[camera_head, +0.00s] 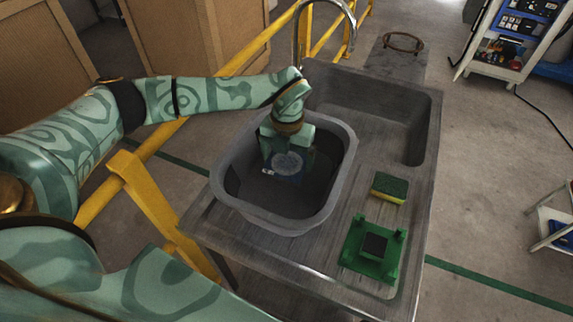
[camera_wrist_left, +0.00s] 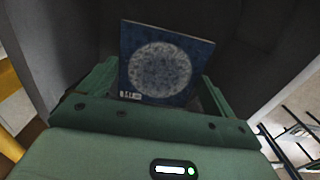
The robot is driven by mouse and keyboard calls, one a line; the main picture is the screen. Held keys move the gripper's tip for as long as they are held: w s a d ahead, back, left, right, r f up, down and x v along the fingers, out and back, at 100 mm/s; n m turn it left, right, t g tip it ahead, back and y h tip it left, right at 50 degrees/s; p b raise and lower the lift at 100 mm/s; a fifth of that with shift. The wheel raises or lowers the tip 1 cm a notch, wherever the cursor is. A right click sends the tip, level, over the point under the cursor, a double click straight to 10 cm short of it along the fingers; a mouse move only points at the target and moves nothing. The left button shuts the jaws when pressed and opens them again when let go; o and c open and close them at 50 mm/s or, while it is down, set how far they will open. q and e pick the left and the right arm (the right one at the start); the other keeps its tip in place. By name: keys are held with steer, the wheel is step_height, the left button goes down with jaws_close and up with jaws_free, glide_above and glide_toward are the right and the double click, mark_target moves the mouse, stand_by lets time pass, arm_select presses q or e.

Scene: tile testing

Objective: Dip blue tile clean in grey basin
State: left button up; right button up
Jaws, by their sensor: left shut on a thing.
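The blue tile (camera_wrist_left: 160,65) is a dark blue square with a pale speckled disc and a small white label at its lower left corner. My left gripper (camera_head: 288,150) reaches down into the grey basin (camera_head: 227,195) and is shut on the tile (camera_head: 287,166). In the left wrist view, the two green fingers of the left gripper (camera_wrist_left: 155,85) stand at either side of the tile. The tile is inside the basin's walls; I cannot tell whether it touches the bottom or any liquid. My right gripper is not in view.
The basin stands on a metal sink unit (camera_head: 320,245). To its right are a green-and-yellow sponge (camera_head: 389,187) and a green holder (camera_head: 365,265) with a dark centre. A sink bowl (camera_head: 375,125) and a tap (camera_head: 326,5) are behind. A yellow rail (camera_head: 150,200) runs at the left.

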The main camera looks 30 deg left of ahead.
arm_select(q)
step_height(320, 180, up, 6)
steer(key=p, duration=0.4)
steer(key=shift+f, duration=0.2)
steer(key=shift+r+p, duration=1.2)
steer(key=shift+r, duration=0.1)
stand_by(0.7)
step_height(320, 180, up, 4)
steer(key=p, duration=0.4)
glide_above(287, 163)
stand_by(0.6)
